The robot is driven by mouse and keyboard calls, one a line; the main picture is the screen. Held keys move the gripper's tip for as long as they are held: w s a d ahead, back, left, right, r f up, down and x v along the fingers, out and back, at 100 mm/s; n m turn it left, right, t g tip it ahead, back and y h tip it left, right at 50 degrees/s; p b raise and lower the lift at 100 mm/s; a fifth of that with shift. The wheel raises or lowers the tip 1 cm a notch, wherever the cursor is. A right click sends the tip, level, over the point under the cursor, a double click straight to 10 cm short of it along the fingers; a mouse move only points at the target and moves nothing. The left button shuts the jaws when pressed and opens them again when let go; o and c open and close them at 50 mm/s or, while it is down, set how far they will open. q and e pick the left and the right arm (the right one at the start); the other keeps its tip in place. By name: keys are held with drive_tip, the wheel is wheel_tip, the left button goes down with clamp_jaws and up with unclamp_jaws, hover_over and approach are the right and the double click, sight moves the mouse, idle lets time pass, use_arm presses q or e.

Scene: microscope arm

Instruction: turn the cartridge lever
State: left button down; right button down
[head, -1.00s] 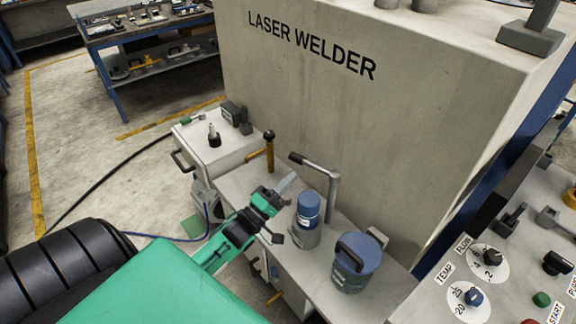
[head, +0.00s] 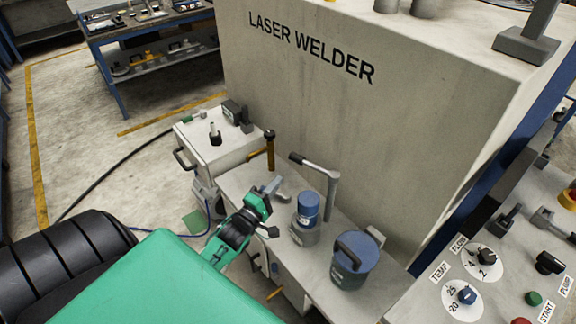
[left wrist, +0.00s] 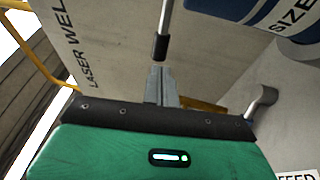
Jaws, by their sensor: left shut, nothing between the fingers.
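A grey lever with a black end grip (head: 297,158) stands on an upright post behind a blue-topped cylinder (head: 308,207) on a grey base. In the left wrist view the black grip (left wrist: 161,46) is just beyond my fingertips; I cannot tell whether they touch. A yellow post with a black knob (head: 269,150) stands farther left. The pictures do not label which one is the cartridge lever. My left gripper (head: 273,184) is shut and empty, left of the blue-topped cylinder and below the grey lever. My right gripper is not in view.
A blue pot with a black handle (head: 355,262) stands to the right on the bench. The laser welder's wall (head: 340,110) rises behind. A control panel with dials (head: 487,258) is at the right. A white box (head: 215,150) with a handle is at the left.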

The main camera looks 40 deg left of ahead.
sight(312, 166)
use_arm(q)
drive_tip(key=w+r+p, duration=0.1)
drive_tip(key=w+p, duration=0.1)
drive_tip(key=w, duration=0.4)
drive_tip(key=shift+w+r, duration=0.15)
drive_tip(key=h, duration=0.1)
drive_tip(key=w+m+h, duration=0.1)
drive_tip(key=shift+w+a+m+h+b, duration=0.3)
drive_tip(key=shift+a+h+b, duration=0.05)
drive_tip(key=shift+h, duration=0.05)
drive_tip(key=shift+r, duration=0.1)
idle(0.5)
